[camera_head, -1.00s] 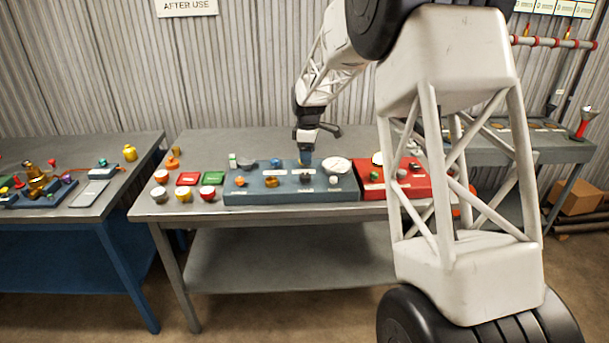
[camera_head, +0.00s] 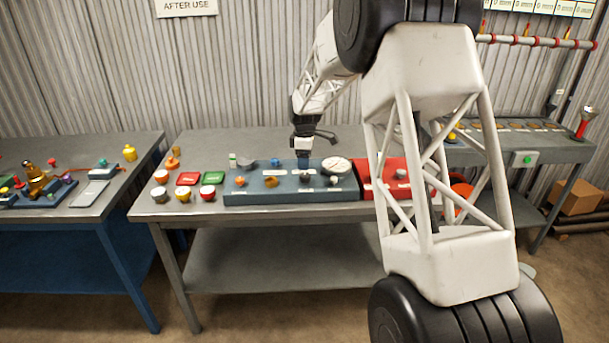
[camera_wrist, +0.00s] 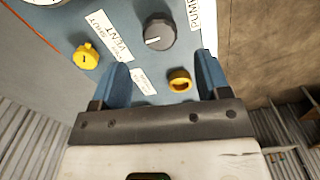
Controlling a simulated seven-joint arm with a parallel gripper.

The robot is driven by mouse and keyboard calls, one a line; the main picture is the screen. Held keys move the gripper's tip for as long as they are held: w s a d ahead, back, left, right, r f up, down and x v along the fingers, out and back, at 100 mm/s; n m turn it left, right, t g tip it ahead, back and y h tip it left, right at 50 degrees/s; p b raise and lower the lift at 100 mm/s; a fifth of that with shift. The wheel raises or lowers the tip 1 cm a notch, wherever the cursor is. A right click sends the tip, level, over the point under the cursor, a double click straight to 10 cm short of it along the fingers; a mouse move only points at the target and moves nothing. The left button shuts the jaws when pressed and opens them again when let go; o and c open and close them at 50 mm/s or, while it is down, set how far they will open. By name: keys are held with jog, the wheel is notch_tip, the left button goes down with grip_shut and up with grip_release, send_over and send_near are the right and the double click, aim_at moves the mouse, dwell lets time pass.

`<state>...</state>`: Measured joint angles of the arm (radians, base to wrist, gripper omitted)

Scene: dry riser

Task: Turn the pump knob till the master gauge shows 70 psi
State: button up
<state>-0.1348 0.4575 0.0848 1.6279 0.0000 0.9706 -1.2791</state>
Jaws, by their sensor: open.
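The grey pump knob (camera_wrist: 160,31) with a white pointer mark is on the blue panel (camera_head: 240,196), beside a label reading PUMP (camera_wrist: 196,14). My gripper (camera_wrist: 164,64) is open and empty; it also shows over the panel in the head view (camera_head: 303,167). In the wrist view the knob lies just above the space between the two blue fingertips, not visibly touched. The white round gauge (camera_head: 337,165) is on the panel right of my gripper. Its reading is too small to tell. Only a sliver of a dial (camera_wrist: 42,1) shows in the wrist view.
A yellow knob (camera_wrist: 86,56) by the VENT label and a yellow ring-shaped part (camera_wrist: 180,80) are near my fingers. A red panel (camera_head: 375,188) stands to the right, partly behind my arm. Several cups and green and red boxes (camera_head: 213,178) stand left of the panel.

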aim_at(305, 174)
jog(key=shift+f, duration=3.05)
jog(key=c, duration=0.9)
